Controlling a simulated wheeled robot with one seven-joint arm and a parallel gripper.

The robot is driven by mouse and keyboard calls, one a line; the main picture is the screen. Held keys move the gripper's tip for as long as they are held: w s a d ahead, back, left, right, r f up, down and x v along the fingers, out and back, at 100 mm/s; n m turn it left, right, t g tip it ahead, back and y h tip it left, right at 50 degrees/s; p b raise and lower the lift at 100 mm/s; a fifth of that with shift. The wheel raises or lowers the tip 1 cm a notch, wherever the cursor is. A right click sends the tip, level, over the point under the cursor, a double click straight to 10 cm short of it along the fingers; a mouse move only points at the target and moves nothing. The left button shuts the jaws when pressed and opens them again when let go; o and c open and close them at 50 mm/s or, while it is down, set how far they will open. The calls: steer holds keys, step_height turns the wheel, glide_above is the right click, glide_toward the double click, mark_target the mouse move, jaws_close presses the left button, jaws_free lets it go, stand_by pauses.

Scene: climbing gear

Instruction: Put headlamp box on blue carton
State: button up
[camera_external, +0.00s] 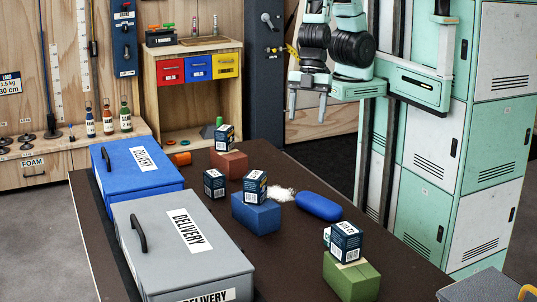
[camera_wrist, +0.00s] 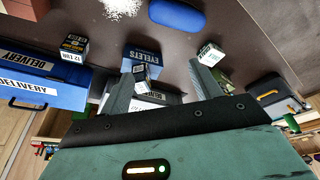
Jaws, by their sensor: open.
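The blue carton (camera_external: 256,215) stands mid-table, with a small dark box with a white label (camera_external: 254,187) on top. Similar boxes are on the table (camera_external: 214,184), on a reddish-brown carton (camera_external: 224,138) and on a green carton (camera_external: 352,276), where one box (camera_external: 345,242) partly hides another (camera_external: 327,238). My gripper (camera_external: 308,106) is open and empty, high beyond the table's far right side. In the wrist view the blue carton (camera_wrist: 145,56), lettered EYELETS, shows ahead of the open fingers.
A large blue delivery box (camera_external: 130,172) and a grey one (camera_external: 180,255) line the table's left side. A blue oblong case (camera_external: 318,206) and a white powdery heap (camera_external: 281,194) lie right of the blue carton. Lockers (camera_external: 485,150) stand behind at right. Bare table lies between the blue and green cartons.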

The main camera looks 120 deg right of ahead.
steer(key=s+d+r+m+g+h, duration=0.1)
steer(key=s+r+g+h, duration=0.1)
steer(key=s+r, duration=0.4)
steer(key=s, duration=0.4)
steer(key=shift+s+r+g, duration=0.3)
